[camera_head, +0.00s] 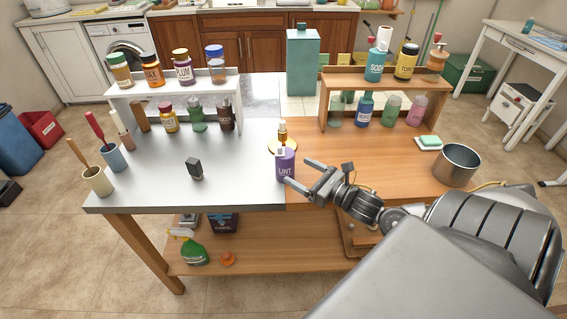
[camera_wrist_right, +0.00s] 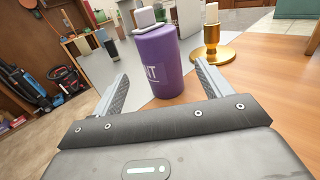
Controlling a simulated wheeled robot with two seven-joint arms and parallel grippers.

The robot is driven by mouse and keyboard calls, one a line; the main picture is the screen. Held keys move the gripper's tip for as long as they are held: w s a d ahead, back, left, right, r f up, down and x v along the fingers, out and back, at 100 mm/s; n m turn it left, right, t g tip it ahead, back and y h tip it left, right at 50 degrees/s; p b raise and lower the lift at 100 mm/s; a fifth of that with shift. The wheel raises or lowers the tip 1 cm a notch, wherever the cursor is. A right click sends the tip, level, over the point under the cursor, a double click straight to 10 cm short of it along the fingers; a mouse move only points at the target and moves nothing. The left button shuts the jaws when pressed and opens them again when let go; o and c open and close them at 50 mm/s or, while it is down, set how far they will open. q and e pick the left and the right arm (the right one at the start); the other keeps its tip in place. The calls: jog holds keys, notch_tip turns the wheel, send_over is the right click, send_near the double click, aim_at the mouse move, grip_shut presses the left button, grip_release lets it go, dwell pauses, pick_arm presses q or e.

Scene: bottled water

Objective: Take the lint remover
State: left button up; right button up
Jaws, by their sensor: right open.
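The lint remover is a purple bottle with a light top (camera_head: 285,165), standing upright on the table near the seam between the grey and wooden halves. It also shows in the right wrist view (camera_wrist_right: 158,62), ahead of and between my fingers. My right gripper (camera_head: 298,178) is open, with its fingers pointing at the bottle from the right. In the right wrist view the gripper (camera_wrist_right: 160,90) is empty and I cannot tell whether a finger touches the bottle. My left gripper is not in view.
A brass candle holder (camera_head: 282,146) stands just behind the bottle. A small dark object (camera_head: 194,168) is to the left on the grey top. Two racks of bottles (camera_head: 174,90) and (camera_head: 385,83) stand at the back. A metal pot (camera_head: 457,165) is at the right.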

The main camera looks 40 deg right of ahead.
aim_at(293, 167)
jog(key=x, duration=0.2)
jog(key=shift+w, duration=0.25)
jog(key=shift+w+a+f, duration=0.1)
jog(key=shift+w, duration=0.5)
jog(key=p+x, duration=0.1)
jog(key=x, duration=0.3)
jog(key=shift+w+a, duration=0.1)
jog(key=shift+w, duration=0.25)
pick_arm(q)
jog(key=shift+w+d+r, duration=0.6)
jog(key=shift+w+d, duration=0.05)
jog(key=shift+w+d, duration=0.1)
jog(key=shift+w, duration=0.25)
pick_arm(e)
jog(key=c, duration=1.1)
jog(key=shift+r, duration=0.3)
jog(key=shift+c, duration=0.2)
